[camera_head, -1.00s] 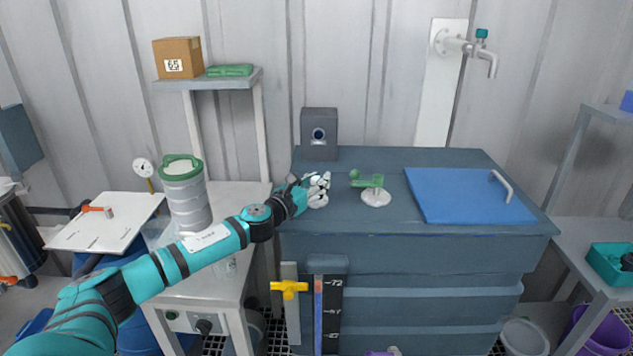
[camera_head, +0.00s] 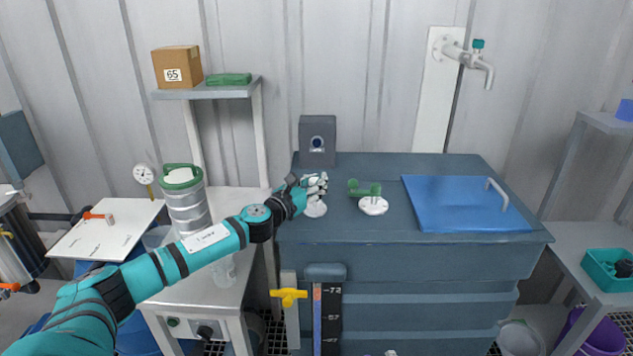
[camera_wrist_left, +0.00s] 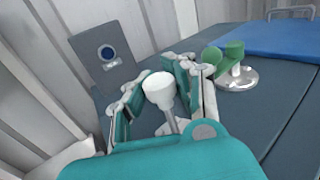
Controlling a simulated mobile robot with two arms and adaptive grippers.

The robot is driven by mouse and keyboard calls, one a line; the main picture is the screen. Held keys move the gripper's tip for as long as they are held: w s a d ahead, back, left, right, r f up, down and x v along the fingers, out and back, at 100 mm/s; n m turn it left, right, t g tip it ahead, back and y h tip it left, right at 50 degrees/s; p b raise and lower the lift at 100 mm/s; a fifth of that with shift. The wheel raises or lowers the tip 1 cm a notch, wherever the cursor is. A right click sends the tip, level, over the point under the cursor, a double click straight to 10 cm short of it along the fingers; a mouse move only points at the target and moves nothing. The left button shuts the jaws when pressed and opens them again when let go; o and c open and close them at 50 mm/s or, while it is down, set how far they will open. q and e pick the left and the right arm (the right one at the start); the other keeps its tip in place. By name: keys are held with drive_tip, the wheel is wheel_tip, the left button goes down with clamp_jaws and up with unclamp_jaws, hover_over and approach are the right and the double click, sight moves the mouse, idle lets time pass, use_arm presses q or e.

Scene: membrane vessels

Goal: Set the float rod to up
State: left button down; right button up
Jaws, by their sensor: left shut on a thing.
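The float rod shows in the left wrist view as a white round knob (camera_wrist_left: 158,87) on a thin grey stem. My left gripper (camera_wrist_left: 160,95) has its fingers around the knob and is shut on it. In the head view my left gripper (camera_head: 316,183) is over the left front part of the dark blue tank top. A white round base (camera_head: 315,209) shows just below the fingers. The fingers hide most of the rod in the head view. My right gripper is not in view.
A green-handled valve on a white flange (camera_head: 373,206) stands just right of the gripper. A grey box with a round port (camera_head: 317,142) is behind. A blue lid (camera_head: 465,212) lies to the right. A level gauge (camera_head: 327,318) is on the tank's front.

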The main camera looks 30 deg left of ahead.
sight(313, 179)
use_arm(q)
wheel_tip(313, 179, up, 3)
drive_tip(key=shift+f+p, duration=0.1)
drive_tip(key=shift+p, duration=0.6)
drive_tip(key=shift+f, duration=0.15)
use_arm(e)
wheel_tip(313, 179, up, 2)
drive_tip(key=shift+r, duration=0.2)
use_arm(q)
drive_tip(key=c, duration=1.6)
unclamp_jaws()
drive_tip(key=o, duration=0.6)
drive_tip(key=shift+s+a+r, duration=0.1)
drive_tip(key=shift+s+r, duration=0.15)
drive_tip(key=shift+s, duration=0.15)
drive_tip(key=shift+w+f, duration=0.1)
drive_tip(key=shift+w, duration=0.1)
drive_tip(key=shift+s+a, duration=0.2)
drive_tip(key=shift+s, duration=5.85)
